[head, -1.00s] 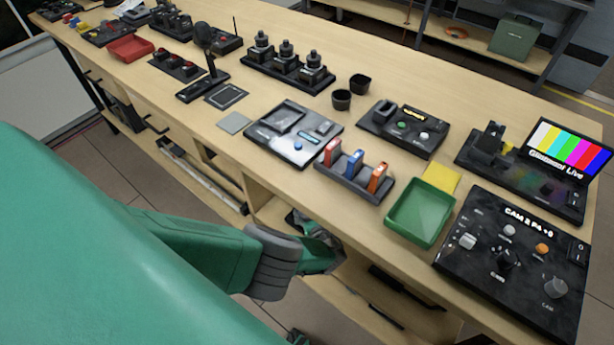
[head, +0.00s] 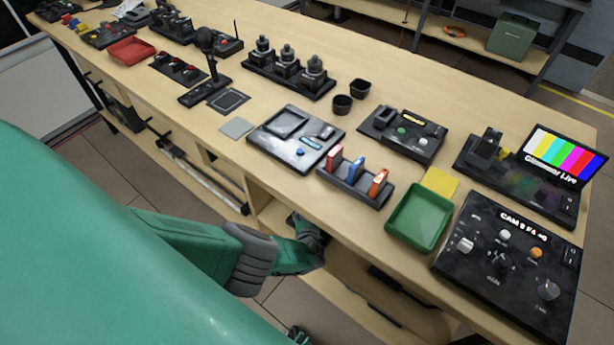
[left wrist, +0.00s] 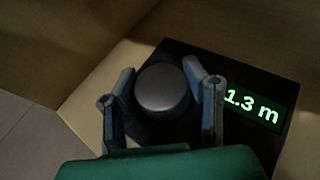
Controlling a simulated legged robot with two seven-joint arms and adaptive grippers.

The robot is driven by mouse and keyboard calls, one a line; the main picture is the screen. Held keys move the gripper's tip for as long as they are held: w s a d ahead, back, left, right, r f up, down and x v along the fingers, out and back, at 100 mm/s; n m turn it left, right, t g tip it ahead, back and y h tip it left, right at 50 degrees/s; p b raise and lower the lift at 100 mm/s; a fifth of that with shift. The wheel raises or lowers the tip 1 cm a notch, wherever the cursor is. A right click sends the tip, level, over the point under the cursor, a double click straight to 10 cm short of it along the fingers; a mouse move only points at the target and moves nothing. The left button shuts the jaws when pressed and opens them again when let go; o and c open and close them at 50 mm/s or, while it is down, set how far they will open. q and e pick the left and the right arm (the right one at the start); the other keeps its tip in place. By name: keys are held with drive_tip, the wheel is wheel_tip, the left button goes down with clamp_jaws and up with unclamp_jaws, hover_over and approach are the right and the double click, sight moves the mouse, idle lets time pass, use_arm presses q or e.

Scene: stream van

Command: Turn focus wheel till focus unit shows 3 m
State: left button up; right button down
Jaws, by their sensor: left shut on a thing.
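The focus unit (left wrist: 258,82) is a dark box inside a wooden compartment, seen in the left wrist view. Its green display (left wrist: 254,108) reads 1.3 m. The focus wheel (left wrist: 162,90) is a grey round knob on the box. My left gripper (left wrist: 165,93) has one finger on each side of the wheel and is shut on it. In the head view my left gripper (head: 312,238) reaches below the desk top into the open shelf, and the focus unit is hidden there.
The desk (head: 395,75) above carries a green tray (head: 392,212), a camera control panel (head: 480,285), a slotted holder (head: 350,190) and a colour-bar screen (head: 566,158). Compartment walls (left wrist: 65,40) stand close around the focus unit.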

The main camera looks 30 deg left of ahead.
use_arm(q)
drive_tip(key=o, duration=1.2)
drive_tip(key=shift+s+d+f, duration=0.1)
drive_tip(key=shift+s+f, duration=0.05)
drive_tip(key=shift+d, duration=0.1)
